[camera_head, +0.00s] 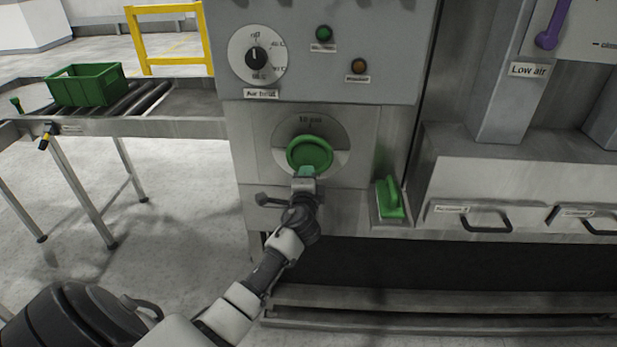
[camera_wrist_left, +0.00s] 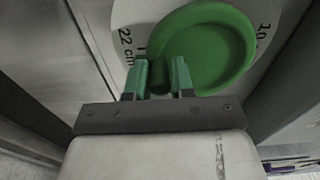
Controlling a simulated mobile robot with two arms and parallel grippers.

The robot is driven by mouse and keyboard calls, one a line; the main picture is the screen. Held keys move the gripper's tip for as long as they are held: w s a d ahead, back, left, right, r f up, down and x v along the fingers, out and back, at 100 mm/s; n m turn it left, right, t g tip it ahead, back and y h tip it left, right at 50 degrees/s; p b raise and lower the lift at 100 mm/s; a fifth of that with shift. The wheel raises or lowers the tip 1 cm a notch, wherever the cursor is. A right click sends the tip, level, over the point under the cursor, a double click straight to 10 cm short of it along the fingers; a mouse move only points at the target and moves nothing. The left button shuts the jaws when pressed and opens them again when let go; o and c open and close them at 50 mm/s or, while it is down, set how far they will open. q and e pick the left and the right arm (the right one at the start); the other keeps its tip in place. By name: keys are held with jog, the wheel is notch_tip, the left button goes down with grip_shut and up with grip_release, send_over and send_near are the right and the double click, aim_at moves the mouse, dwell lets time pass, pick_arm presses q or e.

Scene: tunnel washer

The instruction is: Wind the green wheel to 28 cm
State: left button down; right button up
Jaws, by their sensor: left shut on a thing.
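The green wheel (camera_head: 309,153) is a round green disc on a pale dial plate on the front of the grey machine. The wheel also fills the upper middle of the left wrist view (camera_wrist_left: 220,45). Dial marks around it read "22 cm" and a partly hidden "10" there; I cannot make out a pointer. My left gripper (camera_head: 304,172) is at the lower edge of the wheel. In the left wrist view its green-tipped fingers (camera_wrist_left: 161,72) are closed on a part of the wheel, which they partly hide. My right gripper is not in view.
A green-handled lever (camera_head: 390,198) is at right. A roller conveyor with a green crate (camera_head: 86,85) stands at left.

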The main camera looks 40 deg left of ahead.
pick_arm(q)
jog(key=shift+s+a+r+m+p, duration=0.2)
jog(key=shift+a+m+p, duration=0.3)
jog(key=shift+m, duration=0.5)
jog(key=shift+s+a+r+m+p, duration=0.2)
jog(key=shift+a+m+p, duration=0.15)
jog(key=shift+m+p, duration=0.45)
dwell(2.0)
jog(key=c, duration=1)
grip_release()
jog(key=shift+s+f, duration=0.1)
jog(key=shift+o, duration=0.2)
jog(key=shift+d, duration=0.1)
jog(key=b+v, duration=0.2)
jog(key=v, duration=0.8)
jog(key=shift+s+d, duration=0.25)
jog(key=shift+s, duration=0.05)
